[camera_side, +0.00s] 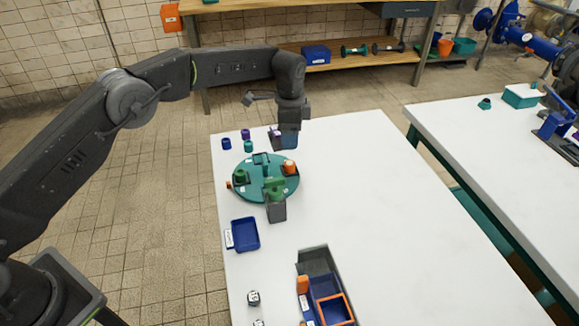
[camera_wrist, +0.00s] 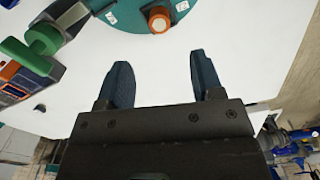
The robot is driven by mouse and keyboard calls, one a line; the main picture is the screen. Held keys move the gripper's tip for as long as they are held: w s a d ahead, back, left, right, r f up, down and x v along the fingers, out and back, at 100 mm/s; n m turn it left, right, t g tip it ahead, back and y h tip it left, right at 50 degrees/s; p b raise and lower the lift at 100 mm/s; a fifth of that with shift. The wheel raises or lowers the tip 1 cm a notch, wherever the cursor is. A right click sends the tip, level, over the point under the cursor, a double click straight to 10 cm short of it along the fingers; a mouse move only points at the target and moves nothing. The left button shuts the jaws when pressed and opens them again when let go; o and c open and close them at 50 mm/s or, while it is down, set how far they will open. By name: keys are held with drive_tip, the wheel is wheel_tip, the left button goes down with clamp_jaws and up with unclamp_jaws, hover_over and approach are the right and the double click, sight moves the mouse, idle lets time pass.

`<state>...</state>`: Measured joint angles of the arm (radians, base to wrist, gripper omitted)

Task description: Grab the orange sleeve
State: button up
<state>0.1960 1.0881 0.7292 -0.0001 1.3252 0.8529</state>
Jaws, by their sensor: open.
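An orange sleeve (camera_side: 289,168) stands on the teal round turntable (camera_side: 250,192), near its far right edge. In the wrist view the orange sleeve (camera_wrist: 158,19) shows at the top middle, with a pale round end facing the camera, on the turntable (camera_wrist: 207,8). My gripper (camera_side: 287,141) is over the white table just beyond the turntable, close to the sleeve but apart from it. In the wrist view its two blue-grey fingers (camera_wrist: 159,62) are spread with nothing between them, and the sleeve lies beyond their tips.
A green part (camera_side: 275,189) on a grey block stands at the turntable's near edge. Small blue, purple and teal pieces lie near the table's far left corner. A blue tray (camera_side: 245,234) and an organiser with compartments (camera_side: 318,262) sit nearer. The table's right side is clear.

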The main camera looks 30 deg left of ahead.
sight(289, 163)
wheel_tip(289, 163, down, 10)
drive_tip(key=shift+r, duration=0.1)
idle(0.4)
drive_tip(key=shift+c, duration=0.3)
drive_tip(key=c, duration=0.9)
drive_tip(key=shift+c, duration=0.3)
drive_tip(key=shift+r, duration=0.15)
